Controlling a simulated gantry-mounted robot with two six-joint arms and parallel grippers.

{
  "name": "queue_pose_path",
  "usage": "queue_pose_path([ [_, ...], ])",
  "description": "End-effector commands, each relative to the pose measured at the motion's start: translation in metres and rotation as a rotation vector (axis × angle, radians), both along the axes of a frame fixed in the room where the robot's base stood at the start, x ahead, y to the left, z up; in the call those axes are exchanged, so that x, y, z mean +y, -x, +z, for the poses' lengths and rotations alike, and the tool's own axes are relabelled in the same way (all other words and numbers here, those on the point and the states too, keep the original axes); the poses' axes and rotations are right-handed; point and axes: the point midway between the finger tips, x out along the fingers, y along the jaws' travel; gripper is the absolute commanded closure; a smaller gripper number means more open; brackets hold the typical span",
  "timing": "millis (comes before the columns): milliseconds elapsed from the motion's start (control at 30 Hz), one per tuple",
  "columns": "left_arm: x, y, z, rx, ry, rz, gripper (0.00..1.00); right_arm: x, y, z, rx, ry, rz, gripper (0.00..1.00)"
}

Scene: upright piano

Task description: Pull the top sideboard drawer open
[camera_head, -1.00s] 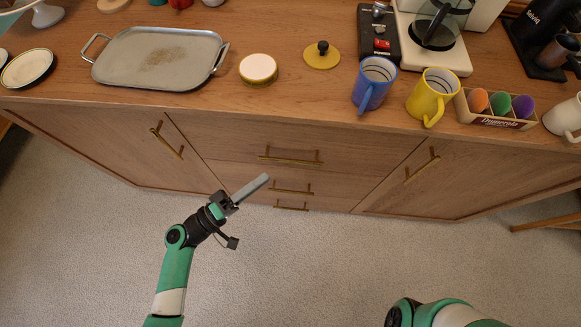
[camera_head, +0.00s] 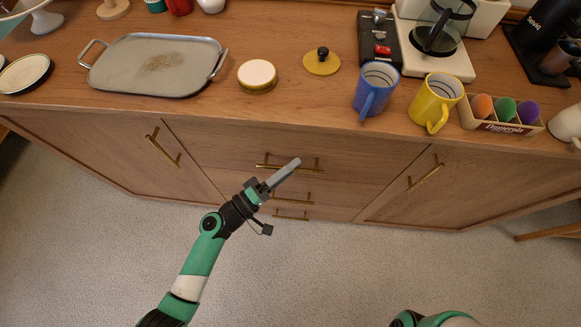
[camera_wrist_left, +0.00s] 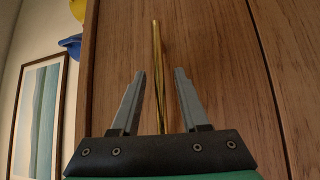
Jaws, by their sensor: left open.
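The sideboard's top drawer (camera_head: 225,149) is a shut wooden front just under the counter edge. Its horizontal brass handle (camera_head: 268,167) shows partly behind my left gripper (camera_head: 295,164). In the left wrist view the brass handle (camera_wrist_left: 156,45) runs lengthwise between the two grey fingers of my left gripper (camera_wrist_left: 160,74). The fingers are open, with a gap on each side of the bar. I cannot tell how far the handle reaches into the jaws. My right gripper is out of view; only part of my right arm shows at the bottom.
Lower drawer handles (camera_head: 292,216) sit below the top one, partly hidden by my left gripper. Doors with brass handles flank the drawers. On the counter above stand a blue mug (camera_head: 375,91), a yellow mug (camera_head: 436,101) and a tray (camera_head: 155,65). The carpet in front is clear.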

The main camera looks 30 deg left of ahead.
Motion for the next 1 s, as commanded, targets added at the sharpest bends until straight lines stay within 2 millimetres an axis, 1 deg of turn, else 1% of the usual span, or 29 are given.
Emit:
queue_pose_path([
  [200, -0.0004, -0.0011, 0.0004, 0.0, 0.0, 0.0, 0.55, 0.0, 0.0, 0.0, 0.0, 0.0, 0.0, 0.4],
  [233, -0.0004, -0.001, 0.0004, 0.0, 0.0, 0.0, 0.57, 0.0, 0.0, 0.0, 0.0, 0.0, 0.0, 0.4],
  [367, -0.0003, -0.0008, 0.0003, 0.0, 0.0, 0.0, 0.81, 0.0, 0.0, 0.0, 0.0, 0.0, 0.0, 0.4],
  [400, -0.0003, -0.0008, 0.0003, 0.0, 0.0, 0.0, 0.88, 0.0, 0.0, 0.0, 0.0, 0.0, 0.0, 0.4],
  [467, -0.0003, -0.0008, 0.0003, 0.0, 0.0, 0.0, 0.99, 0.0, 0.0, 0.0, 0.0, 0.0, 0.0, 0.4],
  [500, -0.0003, -0.0007, 0.0003, 0.0, 0.0, 0.0, 1.0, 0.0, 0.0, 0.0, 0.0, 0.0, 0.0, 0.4],
  [1000, -0.0002, -0.0006, 0.0003, 0.0, 0.0, 0.0, 1.0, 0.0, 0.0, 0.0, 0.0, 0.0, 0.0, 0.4],
])
